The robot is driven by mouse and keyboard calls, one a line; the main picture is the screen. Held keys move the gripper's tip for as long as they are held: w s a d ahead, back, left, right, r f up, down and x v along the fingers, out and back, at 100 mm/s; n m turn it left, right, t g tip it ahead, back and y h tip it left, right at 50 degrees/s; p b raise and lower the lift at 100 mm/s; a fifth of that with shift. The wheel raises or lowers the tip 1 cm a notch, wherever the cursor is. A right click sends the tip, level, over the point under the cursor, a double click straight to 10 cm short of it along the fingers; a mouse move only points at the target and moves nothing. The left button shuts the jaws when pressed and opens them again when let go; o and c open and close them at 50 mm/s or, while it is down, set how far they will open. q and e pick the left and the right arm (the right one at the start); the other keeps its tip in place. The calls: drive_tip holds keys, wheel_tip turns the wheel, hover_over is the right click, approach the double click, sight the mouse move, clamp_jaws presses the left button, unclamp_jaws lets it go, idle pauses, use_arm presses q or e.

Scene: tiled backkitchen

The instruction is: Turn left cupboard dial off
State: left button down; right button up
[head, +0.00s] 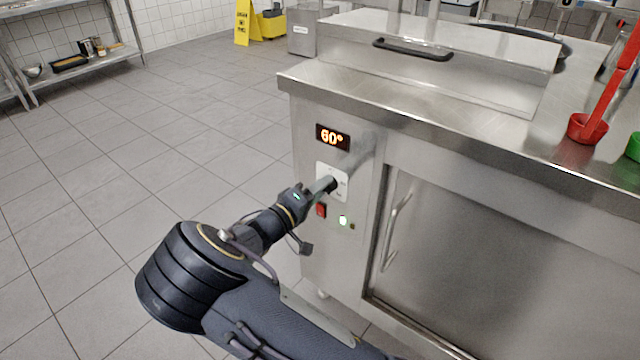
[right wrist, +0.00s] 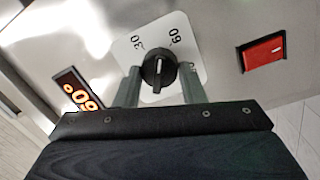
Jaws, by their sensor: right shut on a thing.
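The black cupboard dial (head: 332,185) sits on a white plate on the front of the steel cupboard (head: 440,270), left of its door. In the right wrist view the dial (right wrist: 159,68) shows a white line, with 30 and 60 printed on the plate; which way the line points is hard to tell. My right gripper (head: 324,185) is at the dial, its two fingers on either side of it, shut on it. The display (head: 332,137) above the dial reads 60°. My left gripper is not in view.
A red switch (head: 321,210) and a lit green light (head: 343,221) are just below the dial. The door handle (head: 396,232) is to the right. The counter (head: 400,105) overhangs above. The tiled floor to the left is clear.

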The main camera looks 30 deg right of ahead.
drive_tip(key=n+t+p, duration=0.1)
drive_tip(key=n+p, duration=0.4)
drive_tip(key=n, duration=0.3)
drive_tip(key=n+t+p, duration=0.1)
drive_tip(key=n+p, duration=0.5)
drive_tip(key=n, duration=0.3)
drive_tip(key=n+t+p, duration=0.1)
drive_tip(key=n+p, duration=0.5)
drive_tip(key=n, duration=0.3)
drive_tip(key=shift+s+d+f+y, duration=0.1)
drive_tip(key=shift+s+f+y, duration=0.1)
drive_tip(key=shift+s+y, duration=0.2)
drive_tip(key=o, duration=1)
drive_tip(key=shift+w, duration=0.1)
drive_tip(key=v, duration=0.7)
drive_tip(key=shift+s+a, duration=0.25)
drive_tip(key=shift+a, duration=0.1)
